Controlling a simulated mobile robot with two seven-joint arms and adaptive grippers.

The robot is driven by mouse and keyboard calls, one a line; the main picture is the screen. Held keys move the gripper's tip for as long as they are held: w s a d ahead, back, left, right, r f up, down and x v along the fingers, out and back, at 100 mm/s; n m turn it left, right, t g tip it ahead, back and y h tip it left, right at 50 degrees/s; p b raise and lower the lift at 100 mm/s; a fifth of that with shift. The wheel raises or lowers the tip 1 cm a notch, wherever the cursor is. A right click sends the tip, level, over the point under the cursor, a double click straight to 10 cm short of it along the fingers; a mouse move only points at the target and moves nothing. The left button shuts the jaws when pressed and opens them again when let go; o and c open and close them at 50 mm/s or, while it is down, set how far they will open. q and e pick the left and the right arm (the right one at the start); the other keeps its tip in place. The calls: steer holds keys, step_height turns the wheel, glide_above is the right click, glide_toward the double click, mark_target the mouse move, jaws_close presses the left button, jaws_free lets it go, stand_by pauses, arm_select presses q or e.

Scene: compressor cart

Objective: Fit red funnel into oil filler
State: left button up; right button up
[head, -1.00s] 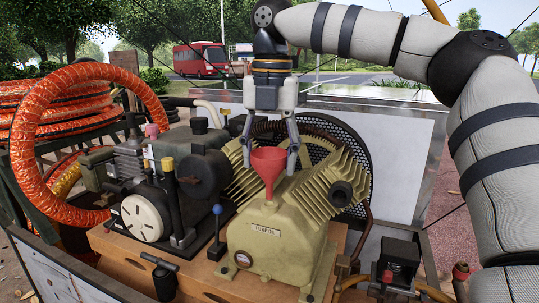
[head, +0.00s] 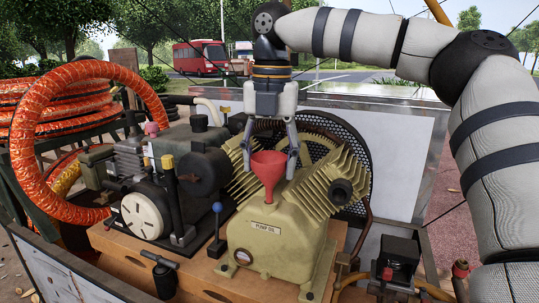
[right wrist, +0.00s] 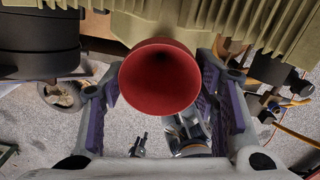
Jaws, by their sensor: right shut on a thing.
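The red funnel (head: 269,166) stands upright, wide mouth up, over the top of the beige pump (head: 268,240) labelled "PUMP OIL". My right gripper (head: 270,174) comes down from above and is shut on the funnel, with a finger on each side. In the right wrist view I look into the funnel's mouth (right wrist: 160,82), between the purple-padded fingers of the right gripper (right wrist: 170,105). The spout's tip meets the pump's top in the head view. The oil filler's opening is hidden, and I cannot tell whether the spout is inside it. My left gripper is not in view.
Ribbed cylinders (head: 320,185) rise just right of the funnel, with a black fan guard (head: 355,150) behind. A blue-knobbed lever (head: 217,225) stands left of the pump. A dark engine (head: 150,180) and orange hose coils (head: 60,110) fill the left side.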

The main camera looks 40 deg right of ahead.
mark_target(270, 186)
steer(key=shift+f, duration=1.55)
steer(key=o, duration=1.4)
steer(key=shift+r, duration=3)
steer(key=shift+f, duration=0.1)
